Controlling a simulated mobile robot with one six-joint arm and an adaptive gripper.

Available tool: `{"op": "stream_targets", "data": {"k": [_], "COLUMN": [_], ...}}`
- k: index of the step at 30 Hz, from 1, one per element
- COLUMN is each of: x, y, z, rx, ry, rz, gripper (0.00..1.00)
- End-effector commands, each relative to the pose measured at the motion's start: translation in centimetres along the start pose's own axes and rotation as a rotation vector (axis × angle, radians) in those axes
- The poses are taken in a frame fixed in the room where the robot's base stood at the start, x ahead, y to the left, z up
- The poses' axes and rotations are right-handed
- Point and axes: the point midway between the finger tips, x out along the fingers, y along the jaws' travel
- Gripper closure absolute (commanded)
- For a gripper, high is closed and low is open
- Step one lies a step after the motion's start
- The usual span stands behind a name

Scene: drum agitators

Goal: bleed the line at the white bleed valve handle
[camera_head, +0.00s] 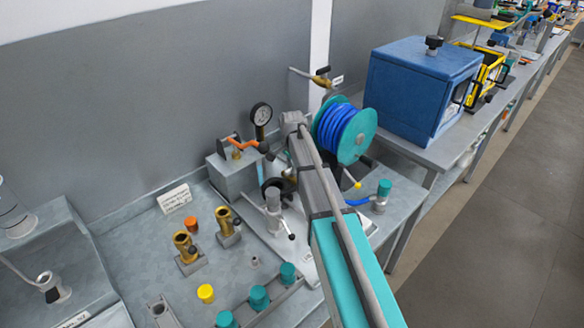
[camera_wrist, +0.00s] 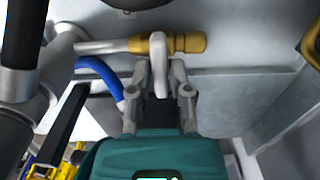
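The white bleed valve handle (camera_wrist: 159,75) hangs from a brass valve body (camera_wrist: 190,43) on a pale pipe in the wrist view. The handle's lower end shows between the fingers, above my gripper's teal body. In the head view my arm covers this spot, and I cannot make out the handle or my fingertips there.
A pressure gauge (camera_head: 261,115) and an orange lever (camera_head: 249,145) stand left of my arm. A blue hose reel (camera_head: 352,132) is close on its right, before a blue cabinet (camera_head: 415,90). Brass fittings (camera_head: 185,247) and teal caps (camera_head: 259,297) stand on the bench at front left.

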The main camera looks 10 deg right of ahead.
Motion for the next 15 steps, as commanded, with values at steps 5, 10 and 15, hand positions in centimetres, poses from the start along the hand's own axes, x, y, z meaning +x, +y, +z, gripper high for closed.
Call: {"op": "stream_targets", "data": {"k": [5,10,15], "x": [0.0,0.01,0.01], "y": [0.0,0.01,0.02], "z": [0.0,0.0,0.0], "rx": [0.0,-0.001,-0.017], "ry": [0.0,0.0,0.0], "rz": [0.0,0.0,0.0], "gripper": [1.0,1.0,1.0]}}
